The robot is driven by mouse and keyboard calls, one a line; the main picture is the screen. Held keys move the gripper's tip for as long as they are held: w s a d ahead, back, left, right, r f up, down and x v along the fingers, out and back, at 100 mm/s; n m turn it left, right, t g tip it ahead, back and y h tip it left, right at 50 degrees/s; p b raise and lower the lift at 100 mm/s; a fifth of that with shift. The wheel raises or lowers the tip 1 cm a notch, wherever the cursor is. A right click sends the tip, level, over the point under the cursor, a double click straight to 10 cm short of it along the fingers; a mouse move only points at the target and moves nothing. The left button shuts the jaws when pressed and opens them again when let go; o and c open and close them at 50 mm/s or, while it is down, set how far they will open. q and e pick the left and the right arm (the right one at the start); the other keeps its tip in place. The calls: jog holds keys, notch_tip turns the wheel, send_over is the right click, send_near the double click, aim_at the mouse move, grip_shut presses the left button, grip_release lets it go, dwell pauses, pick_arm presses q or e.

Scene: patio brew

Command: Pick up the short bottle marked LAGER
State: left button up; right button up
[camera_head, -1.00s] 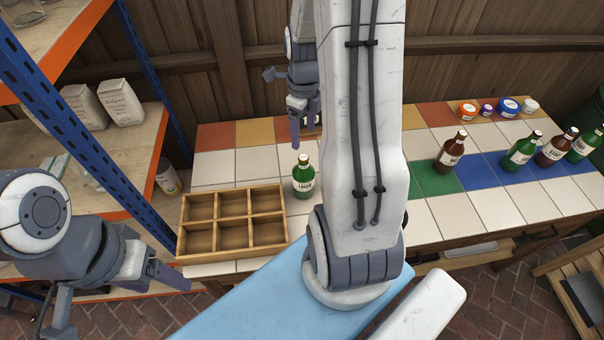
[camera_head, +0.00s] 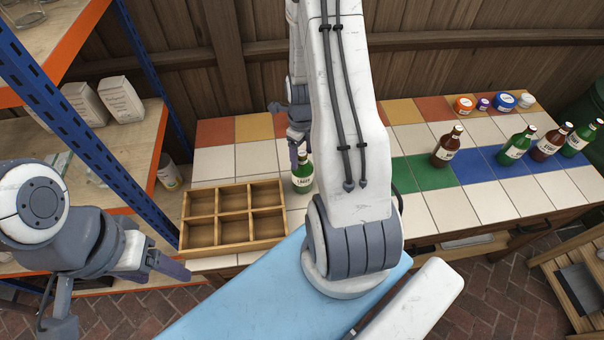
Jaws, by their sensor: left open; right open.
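A short green bottle (camera_head: 303,182) with a white label stands upright on the tiled counter, just right of the wooden crate; its label appears to read LAGER. My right gripper (camera_head: 298,158) is at the bottle's top, pointing down, and partly covers its neck. The fingers are mostly hidden by my arm and I cannot see whether they touch the bottle.
The empty wooden crate (camera_head: 234,183) with several compartments sits left of the bottle. Brown bottles (camera_head: 448,146) and green bottles (camera_head: 517,147) stand further right. Small jars (camera_head: 464,105) line the back right. A blue-posted shelf (camera_head: 100,150) stands at left.

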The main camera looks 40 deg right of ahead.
grip_shut()
dwell(1.4)
